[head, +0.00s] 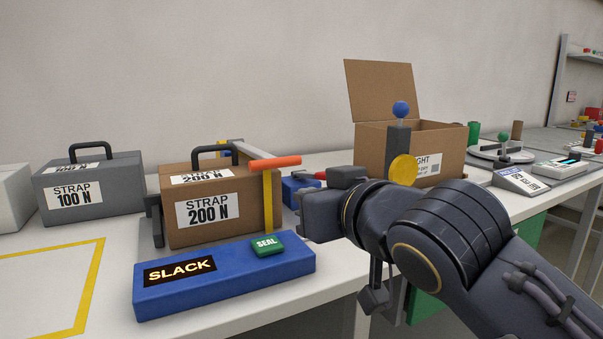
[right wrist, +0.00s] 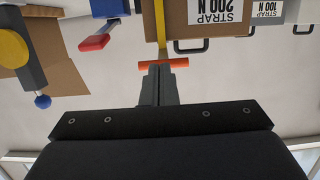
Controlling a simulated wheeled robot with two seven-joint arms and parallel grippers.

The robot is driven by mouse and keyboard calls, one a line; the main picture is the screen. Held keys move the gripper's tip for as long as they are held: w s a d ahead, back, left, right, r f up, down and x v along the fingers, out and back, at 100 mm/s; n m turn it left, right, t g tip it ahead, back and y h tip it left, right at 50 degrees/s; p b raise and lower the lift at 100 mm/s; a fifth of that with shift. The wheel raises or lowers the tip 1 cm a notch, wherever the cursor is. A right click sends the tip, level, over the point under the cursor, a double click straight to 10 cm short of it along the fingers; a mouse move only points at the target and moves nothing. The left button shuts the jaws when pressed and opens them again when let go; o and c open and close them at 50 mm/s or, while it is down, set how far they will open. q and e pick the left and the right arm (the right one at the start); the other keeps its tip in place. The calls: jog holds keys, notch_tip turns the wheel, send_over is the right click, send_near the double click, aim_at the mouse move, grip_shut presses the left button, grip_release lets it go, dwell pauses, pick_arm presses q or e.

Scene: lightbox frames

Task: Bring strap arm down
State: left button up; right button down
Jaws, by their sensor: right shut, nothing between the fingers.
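The strap arm (head: 250,152) is a pale bar with an orange handle (head: 275,162) at its end, raised above the brown STRAP 200 N case (head: 240,228). A yellow upright strip (head: 268,207) runs down the case's right front from near the handle. A blue panel (head: 215,285) in front reads SLACK and has a green SEAL button (head: 266,244). My right gripper (head: 306,214) is to the right of the case, lower than the handle. In the right wrist view its shut, empty fingers (right wrist: 157,75) point at the orange handle (right wrist: 175,63); contact cannot be told. My left gripper is out of view.
A grey STRAP 100 N case (head: 90,190) stands to the left. A blue fixture with a red handle (head: 320,175) sits behind my right gripper. An open cardboard box (head: 450,140) and a blue-knobbed post (head: 400,140) stand to the right. A yellow-outlined area at left is clear.

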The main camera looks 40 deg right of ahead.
jog(key=w+d+r+g+y+p, duration=0.1)
jog(key=w+r+g+p, duration=0.2)
jog(key=r+p, duration=0.55)
jog(key=w+d+r+g+p, duration=0.1)
jog(key=w+r+g+p, duration=0.2)
jog(key=p, duration=1)
jog(key=g+y+p, duration=0.2)
jog(key=g+p, duration=0.4)
jog(key=p, duration=1.3)
send_near(278, 164)
jog(key=x, duration=0.3)
jog(key=w+x, duration=0.1)
jog(key=x, duration=0.2)
jog(key=shift+d, duration=0.1)
jog(key=shift+r, duration=0.1)
notch_tip(278, 164, down, 3)
jog(key=shift+s+r+b, duration=0.15)
jog(key=shift+r+b, duration=0.1)
jog(key=shift+b, duration=1)
jog(key=shift+s, duration=0.15)
